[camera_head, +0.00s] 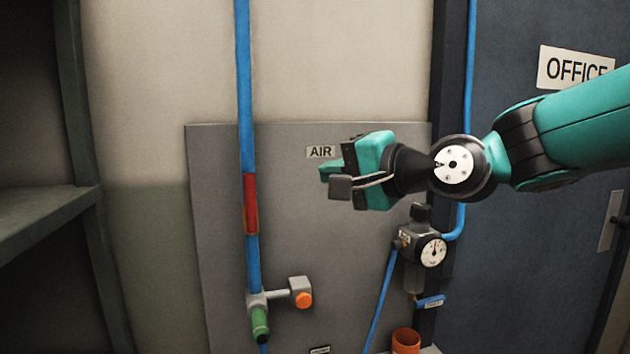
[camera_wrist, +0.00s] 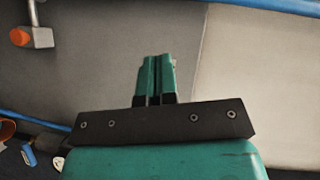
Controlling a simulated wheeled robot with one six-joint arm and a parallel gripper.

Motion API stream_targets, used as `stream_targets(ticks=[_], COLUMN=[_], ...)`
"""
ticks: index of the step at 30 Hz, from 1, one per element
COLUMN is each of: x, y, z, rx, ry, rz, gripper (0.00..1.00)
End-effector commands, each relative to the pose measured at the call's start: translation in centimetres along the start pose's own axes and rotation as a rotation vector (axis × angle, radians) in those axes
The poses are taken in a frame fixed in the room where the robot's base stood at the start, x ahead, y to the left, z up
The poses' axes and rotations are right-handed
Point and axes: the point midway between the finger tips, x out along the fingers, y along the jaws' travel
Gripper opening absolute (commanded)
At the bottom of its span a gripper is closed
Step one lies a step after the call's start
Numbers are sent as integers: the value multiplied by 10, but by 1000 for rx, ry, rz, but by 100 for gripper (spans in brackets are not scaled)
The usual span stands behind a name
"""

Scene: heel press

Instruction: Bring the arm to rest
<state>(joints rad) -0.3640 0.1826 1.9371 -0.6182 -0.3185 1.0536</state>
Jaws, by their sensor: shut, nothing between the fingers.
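My gripper (camera_head: 333,180) is held out in front of the grey panel, just below and beside the AIR label (camera_head: 321,152). My arm reaches in from the right edge of the head view, with the gripper pointing left. In the wrist view the two green fingers of my gripper (camera_wrist: 156,62) lie side by side, shut, with nothing between them. They are apart from the pipe and the fittings.
A blue pipe (camera_head: 243,90) with a red band (camera_head: 250,204) runs down the grey panel (camera_head: 215,230). An orange-knobbed valve (camera_head: 302,297) is lower down. A gauge (camera_head: 432,251) hangs below my wrist. A shelf (camera_head: 45,215) stands at left, a dark OFFICE door (camera_head: 520,60) at right.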

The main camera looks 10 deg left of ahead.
Motion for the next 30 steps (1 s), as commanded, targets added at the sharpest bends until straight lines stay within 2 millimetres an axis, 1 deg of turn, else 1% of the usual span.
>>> stream_targets(ticks=[3, 12, 14, 16, 17, 20, 21, 23, 24, 26, 27, 30], x=[-3, -5, -10, -26, -35, -78, -98, -129, -150, -179, -197, -233], y=[0, 1, 7, 22, 31, 69, 86, 108, 122, 140, 150, 169], z=[0, 1, 5, 15, 21, 48, 61, 79, 91, 108, 118, 138], rx=[0, -8, -38, -111, -155, -327, -396, -490, -545, -614, -650, -716], ry=[-1, -3, -14, -46, -69, -188, -252, -356, -430, -540, -609, -757], rz=[-1, 8, 41, 123, 171, 355, 426, 523, 576, 641, 675, 729], gripper=[0, 0, 0, 0, 0, 0, 0, 0, 0, 0, 0, 0])
